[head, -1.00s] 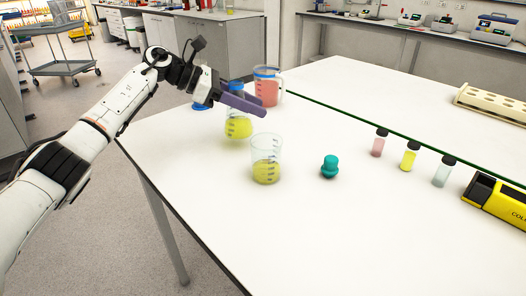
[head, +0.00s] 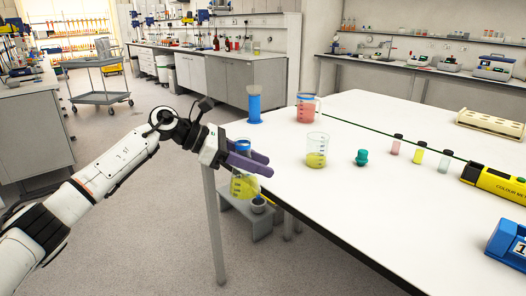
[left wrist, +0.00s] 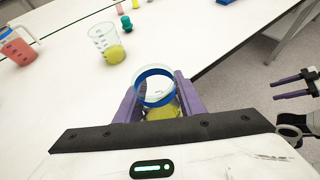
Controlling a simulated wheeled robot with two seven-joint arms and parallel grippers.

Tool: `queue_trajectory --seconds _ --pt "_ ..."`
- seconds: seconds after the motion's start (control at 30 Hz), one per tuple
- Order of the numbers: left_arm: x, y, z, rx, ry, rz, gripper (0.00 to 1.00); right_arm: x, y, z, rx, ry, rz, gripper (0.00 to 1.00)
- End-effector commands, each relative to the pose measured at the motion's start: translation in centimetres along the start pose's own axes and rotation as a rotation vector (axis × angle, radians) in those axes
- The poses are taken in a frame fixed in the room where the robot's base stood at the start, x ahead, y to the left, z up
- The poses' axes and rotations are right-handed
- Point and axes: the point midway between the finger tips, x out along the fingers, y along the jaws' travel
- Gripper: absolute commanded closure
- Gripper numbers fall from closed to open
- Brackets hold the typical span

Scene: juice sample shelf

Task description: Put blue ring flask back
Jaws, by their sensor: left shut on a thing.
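The blue ring flask (head: 245,186) is clear glass with yellow liquid and a blue band near its mouth. My left gripper (head: 258,164) is shut on it, with the purple fingers on either side of its upper part. The flask hangs roughly upright off the table's left edge, above the floor. In the left wrist view its blue-ringed mouth (left wrist: 155,87) shows between the fingers. My right gripper (left wrist: 294,87) shows at the right edge of the left wrist view, its fingers apart and nothing between them.
A small grey step stand (head: 262,224) with a dark round item is below the flask. The white table (head: 350,200) holds a beaker of yellow liquid (head: 317,152), a red-liquid jug (head: 307,110), a teal stopper (head: 361,158), small vials and a blue cylinder (head: 254,106).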

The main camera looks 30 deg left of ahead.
Motion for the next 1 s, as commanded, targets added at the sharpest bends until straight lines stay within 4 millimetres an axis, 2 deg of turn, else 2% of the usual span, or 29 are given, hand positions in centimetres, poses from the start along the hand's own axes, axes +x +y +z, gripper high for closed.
queue_trajectory --seconds 0.17,0.43,0.7,1.0 --pt "-0.8 -3.9 -2.7 -0.01 0.008 0.016 1.0 0.3 0.2 -1.3 -0.005 0.024 0.003 0.46" --pt "-1.4 -12.1 -5.9 -0.007 0.009 0.005 1.0 0.3 0.3 -1.4 -0.005 0.025 0.003 0.46" --pt "-1.2 -18.4 -7.3 0.01 0.005 -0.024 1.0 0.2 0.2 -1.1 -0.004 0.02 0.003 0.46" --pt "-0.8 -24.6 -8.0 0.039 0.001 -0.075 1.0 0.2 0.2 -0.9 -0.003 0.017 0.003 0.46"
